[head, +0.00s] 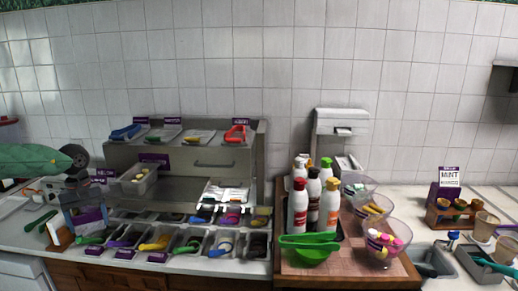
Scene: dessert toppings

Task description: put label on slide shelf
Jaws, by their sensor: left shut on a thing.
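My left gripper (84,181) is at the left, beside the left end of the grey shelf unit. It is shut on a small purple label (103,175) with white print; the hold is small and partly hidden. The unit has a sloped upper shelf (200,142) carrying several scoops, with purple labels such as one label (172,121) standing along its back edge. Another purple label (154,159) stands above a clear container (138,179) on the unit's left front. My right gripper is not in view.
Rows of topping bins (188,240) fill the lower front, with purple tags before them. A mint sign (449,178) stands at the right.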

